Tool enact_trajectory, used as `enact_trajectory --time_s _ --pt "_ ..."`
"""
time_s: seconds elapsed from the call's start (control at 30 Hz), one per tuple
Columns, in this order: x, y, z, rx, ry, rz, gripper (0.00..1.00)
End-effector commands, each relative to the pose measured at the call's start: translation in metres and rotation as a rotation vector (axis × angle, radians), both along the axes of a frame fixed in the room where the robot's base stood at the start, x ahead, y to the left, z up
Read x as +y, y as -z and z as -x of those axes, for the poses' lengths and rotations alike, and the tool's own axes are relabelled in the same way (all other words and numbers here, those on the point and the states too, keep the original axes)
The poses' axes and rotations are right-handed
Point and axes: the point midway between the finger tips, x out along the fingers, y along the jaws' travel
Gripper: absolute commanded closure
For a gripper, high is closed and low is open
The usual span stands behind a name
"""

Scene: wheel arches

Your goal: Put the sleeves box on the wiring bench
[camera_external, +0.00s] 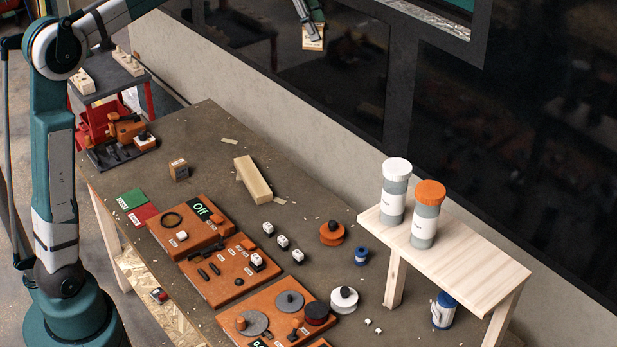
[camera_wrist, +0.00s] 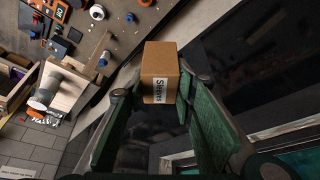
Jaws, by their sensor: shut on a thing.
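The sleeves box (camera_wrist: 160,62) is a brown cardboard box with a white label reading "Sleeves". My gripper (camera_wrist: 160,88) has its green fingers on both sides of it in the wrist view. In the external view the box (camera_external: 313,43) hangs in the air at the top, before the dark window, with my gripper (camera_external: 307,20) partly cut off by the frame edge. A large brown workbench (camera_external: 215,125) lies below, bearing orange boards (camera_external: 190,225). No label shows which surface is the wiring bench.
A wooden raised shelf (camera_external: 465,255) with two lidded jars (camera_external: 427,215) stands at the right. A grey stand (camera_external: 108,85) is at the far left. The wall and window run along the back.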

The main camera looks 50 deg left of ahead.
Motion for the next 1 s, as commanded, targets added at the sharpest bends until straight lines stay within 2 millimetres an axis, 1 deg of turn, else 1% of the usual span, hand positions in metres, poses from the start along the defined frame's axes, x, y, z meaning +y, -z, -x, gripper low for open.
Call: enact_trajectory --time_s 0.03,0.1,0.3,0.47,0.57,0.7,0.83,1.0 --pt "0.01 0.001 0.002 0.0 -0.011 0.0 0.86" --pt "0.022 0.001 0.004 0.0 -0.024 0.0 0.86" --pt "0.05 0.002 0.011 0.0 -0.056 0.0 0.86" --pt "0.048 0.023 0.01 0.0 -0.054 0.0 0.86" --pt "0.048 0.038 0.01 0.0 -0.053 0.0 0.86" --pt "0.048 0.064 0.011 0.0 -0.053 0.0 0.86" --pt "0.047 0.096 0.011 0.0 -0.053 0.0 0.86" --pt "0.048 0.143 0.01 0.0 -0.053 0.0 0.86"
